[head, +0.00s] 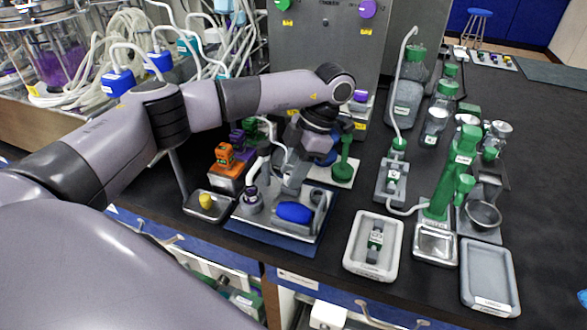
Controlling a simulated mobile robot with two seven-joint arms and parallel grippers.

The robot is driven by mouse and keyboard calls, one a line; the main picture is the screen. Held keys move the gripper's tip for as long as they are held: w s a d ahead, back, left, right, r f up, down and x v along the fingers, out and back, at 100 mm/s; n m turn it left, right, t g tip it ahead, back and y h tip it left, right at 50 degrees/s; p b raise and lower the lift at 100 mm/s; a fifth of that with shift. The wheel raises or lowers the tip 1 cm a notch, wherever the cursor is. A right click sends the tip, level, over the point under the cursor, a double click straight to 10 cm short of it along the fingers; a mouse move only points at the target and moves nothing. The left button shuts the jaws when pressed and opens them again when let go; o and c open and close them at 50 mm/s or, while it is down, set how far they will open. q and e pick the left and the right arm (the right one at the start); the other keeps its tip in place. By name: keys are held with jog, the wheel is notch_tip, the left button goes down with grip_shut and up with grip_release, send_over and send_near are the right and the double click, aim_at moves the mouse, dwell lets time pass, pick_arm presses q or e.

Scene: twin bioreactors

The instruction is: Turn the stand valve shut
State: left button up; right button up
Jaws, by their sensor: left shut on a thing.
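My left gripper (291,172) points down over a grey stand assembly (318,205) on a dark blue mat. It is shut on a small part there. The arm and wrist hide most of that part, so I cannot tell for certain that it is the stand valve or how it is turned. A white tube loops close to the fingers. A blue rounded piece (294,212) lies in front of the gripper, apart from it. Another blue part (325,157) shows just right of the wrist. My right gripper is not in view.
A green post on a white base (343,165) stands close on the right. An orange block (226,155) and a small tray with a yellow knob (205,201) are on the left. Green-capped bottles (406,98) stand behind.

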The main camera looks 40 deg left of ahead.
pick_arm(q)
jog(key=m+t, duration=0.1)
jog(key=m, duration=0.3)
jog(key=shift+y, duration=0.4)
jog(key=m+t, duration=0.1)
jog(key=m, duration=0.1)
jog(key=m+t+b, duration=0.1)
jog(key=m, duration=0.1)
jog(key=shift+s+d+m+y, duration=0.1)
jog(key=shift+s+m+y, duration=0.05)
jog(key=shift+m+y, duration=0.2)
jog(key=m+t+b, duration=0.1)
jog(key=m, duration=0.2)
jog(key=shift+s+m+b, duration=0.1)
jog(key=shift+m+b, duration=0.15)
jog(key=shift+b, duration=0.05)
jog(key=m+t+b, duration=0.1)
jog(key=m, duration=0.2)
jog(key=shift+s+m+t, duration=0.1)
jog(key=shift+m+t, duration=0.2)
jog(key=shift+t, duration=0.1)
jog(key=shift+m+b, duration=0.4)
jog(key=shift+b, duration=0.05)
jog(key=shift+r+m, duration=0.1)
jog(key=shift+m, duration=0.2)
jog(key=o, duration=1.1)
jog(key=shift+c, duration=0.2)
